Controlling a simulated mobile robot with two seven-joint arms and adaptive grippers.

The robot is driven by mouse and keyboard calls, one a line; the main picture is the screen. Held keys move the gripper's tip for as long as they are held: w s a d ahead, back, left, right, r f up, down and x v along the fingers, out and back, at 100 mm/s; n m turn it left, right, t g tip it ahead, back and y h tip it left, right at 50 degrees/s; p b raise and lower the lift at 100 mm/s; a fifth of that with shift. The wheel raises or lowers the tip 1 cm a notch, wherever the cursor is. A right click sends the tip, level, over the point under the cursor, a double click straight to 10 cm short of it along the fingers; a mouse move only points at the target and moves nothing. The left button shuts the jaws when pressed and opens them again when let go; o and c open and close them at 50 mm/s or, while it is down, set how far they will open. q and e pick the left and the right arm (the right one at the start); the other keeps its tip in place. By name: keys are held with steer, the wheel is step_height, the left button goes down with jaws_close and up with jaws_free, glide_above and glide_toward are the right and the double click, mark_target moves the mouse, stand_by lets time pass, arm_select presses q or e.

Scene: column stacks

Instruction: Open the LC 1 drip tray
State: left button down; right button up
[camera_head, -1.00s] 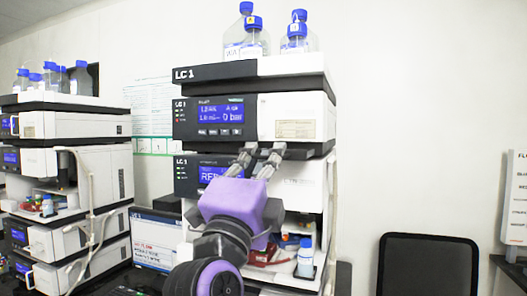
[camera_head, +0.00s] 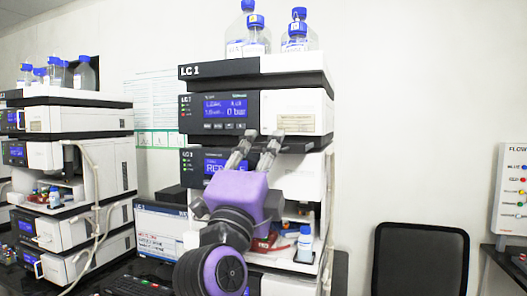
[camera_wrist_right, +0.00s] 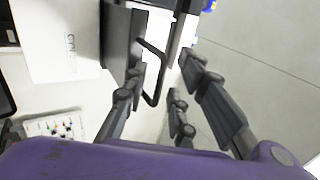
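The LC 1 stack (camera_head: 222,69) stands in the middle of the head view, with bottles on its top. A dark strip (camera_head: 306,146) runs between its upper display module (camera_head: 216,111) and the module below; I cannot tell if this is the drip tray. My right gripper (camera_head: 262,136), purple with grey fingers, is open in front of that strip. In the right wrist view the open fingers (camera_wrist_right: 160,85) stand on both sides of a thin dark bent handle (camera_wrist_right: 154,103), with no clear grip on it. The gripper hides part of the lower module. My left gripper is out of view.
A second stack (camera_head: 90,122) with hanging tubes stands at the left. Bottles (camera_head: 248,35) top the LC 1 stack. A small blue-capped bottle (camera_head: 305,245) stands in the open lower bay. A black chair (camera_head: 420,258) is at the right.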

steer(key=v, duration=1.2)
